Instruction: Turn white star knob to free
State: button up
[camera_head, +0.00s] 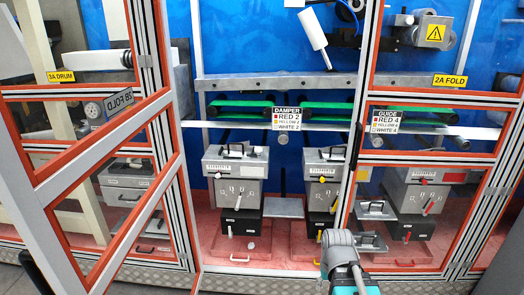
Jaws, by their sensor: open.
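The left grey unit (235,172) behind the frame carries white-coloured parts: a small white lever (230,232) hangs at its black lower block (240,222), and a white handle (240,260) sits at the front of the tray below. A small white piece (251,246) shows by the black block. All are too small to tell which is the white star knob or which way it is turned. My arm's grey and teal end links show at the bottom, right of the unit. My gripper's fingers cannot be made out.
A middle grey unit (324,170) has yellow parts and a right grey unit (424,195) has red parts. Orange-edged aluminium door frames stand at left and right; the left one (105,170) juts forward. The bay between is open. A damper label (287,117) hangs above.

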aim_at(258, 150)
jog(key=u, duration=0.1)
jog(key=i, duration=0.95)
jog(key=z, duration=0.05)
